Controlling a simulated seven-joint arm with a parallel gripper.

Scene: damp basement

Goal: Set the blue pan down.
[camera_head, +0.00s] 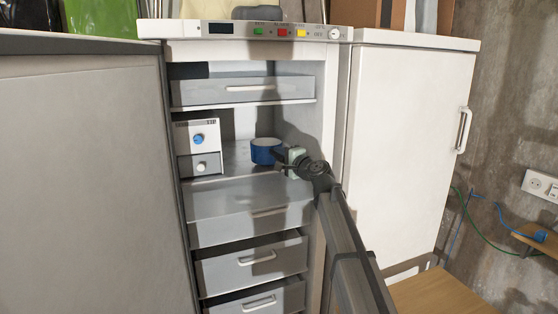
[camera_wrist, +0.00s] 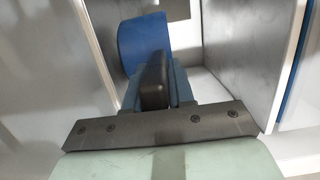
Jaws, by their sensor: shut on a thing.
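The blue pan (camera_head: 263,151) is inside the open white cabinet, in the compartment below the top drawer. It looks upright, at or just above the compartment floor (camera_head: 236,160); I cannot tell whether it touches. My gripper (camera_head: 284,160) reaches in from the right, just right of the pan. In the wrist view the blue pan (camera_wrist: 142,42) lies beyond the fingers. Its dark handle (camera_wrist: 153,78) points back between the fingers of my gripper (camera_wrist: 155,95), which is shut on it. The pan's inside is hidden in the wrist view.
A white-and-grey box with knobs (camera_head: 197,148) stands left of the pan in the same compartment. A drawer (camera_head: 242,91) is above, and several drawers, some pulled out, are below (camera_head: 250,260). The cabinet's right wall is close to my gripper. Some bare floor shows between box and pan.

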